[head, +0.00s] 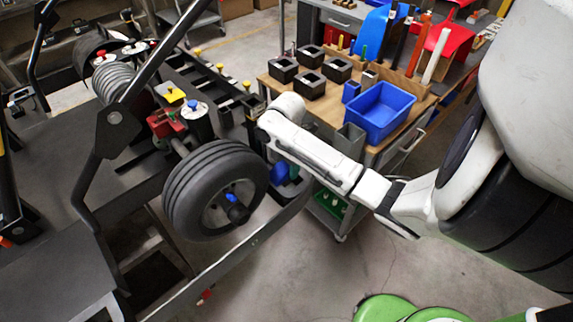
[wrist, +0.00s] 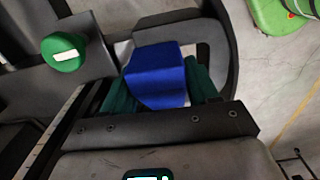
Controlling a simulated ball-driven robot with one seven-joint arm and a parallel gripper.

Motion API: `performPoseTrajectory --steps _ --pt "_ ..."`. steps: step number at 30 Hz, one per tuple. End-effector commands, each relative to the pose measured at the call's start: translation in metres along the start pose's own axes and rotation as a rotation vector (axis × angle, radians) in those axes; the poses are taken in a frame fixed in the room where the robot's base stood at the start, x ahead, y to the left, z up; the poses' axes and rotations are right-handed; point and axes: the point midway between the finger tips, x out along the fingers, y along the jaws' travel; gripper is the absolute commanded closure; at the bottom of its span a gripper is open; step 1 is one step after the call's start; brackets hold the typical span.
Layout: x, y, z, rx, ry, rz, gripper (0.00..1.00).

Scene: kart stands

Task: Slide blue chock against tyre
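The tyre (head: 190,199) is a black front wheel of the kart, standing upright left of centre in the head view. My white arm reaches in from the right, and its far end drops behind the tyre's right side. The blue chock (wrist: 155,77) sits between the green pads of my gripper (wrist: 160,88) in the wrist view, with a pad against each side. A bit of blue (head: 279,172) shows just right of the tyre in the head view, mostly hidden. Whether the chock touches the tyre cannot be told.
A wooden-topped bench (head: 325,113) with black blocks and a blue bin (head: 380,112) stands behind my arm. A dark kart rail (head: 240,245) runs below the tyre. A green knob (wrist: 63,52) shows in the wrist view.

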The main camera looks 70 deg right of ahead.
Motion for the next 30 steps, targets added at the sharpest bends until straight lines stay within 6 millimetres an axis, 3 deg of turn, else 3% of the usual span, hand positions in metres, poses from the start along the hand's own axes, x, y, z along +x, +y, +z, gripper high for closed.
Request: performPoseTrajectory --steps 11,12,21,30 --pt "-0.0003 0.0001 0.0001 0.000 0.000 0.000 0.78" --pt "-0.0003 0.0001 0.0001 0.000 0.000 0.000 0.42" --pt "-0.0003 0.0001 0.0002 0.000 0.000 0.000 0.15" --pt "-0.0040 0.0004 0.0001 0.000 0.000 0.001 0.15"
